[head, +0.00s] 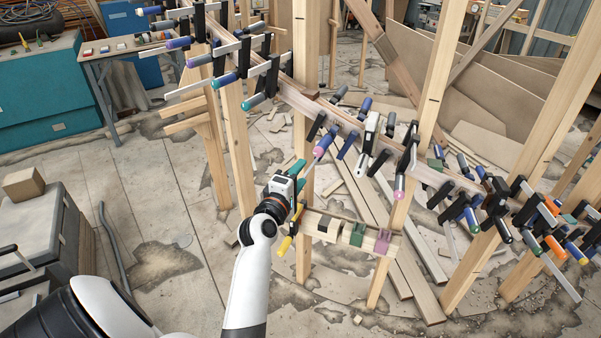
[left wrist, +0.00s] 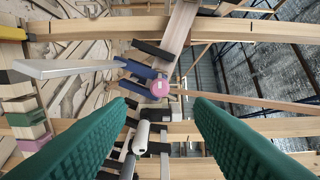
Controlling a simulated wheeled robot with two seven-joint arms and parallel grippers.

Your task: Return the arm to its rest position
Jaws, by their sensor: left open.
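My left arm (head: 247,278) reaches up from the bottom of the head view. Its gripper (head: 298,172), with green fingers, is beside the wooden frame, near a clamp with a pink handle end (head: 321,149). In the left wrist view the two green fingers (left wrist: 160,108) are spread wide with nothing held between them. The pink-ended clamp (left wrist: 159,88) shows beyond the gap, with a white-handled clamp (left wrist: 141,137) below it. Whether the fingers touch any clamp cannot be told. My right gripper is not in view.
The curved wooden stringer (head: 300,98) carries many clamps and crosses upright posts (head: 306,50). A short board (head: 340,230) with coloured blocks is close to my wrist. A grey cabinet (head: 40,230) stands at left. The floor (head: 165,225) left of my arm is mostly open.

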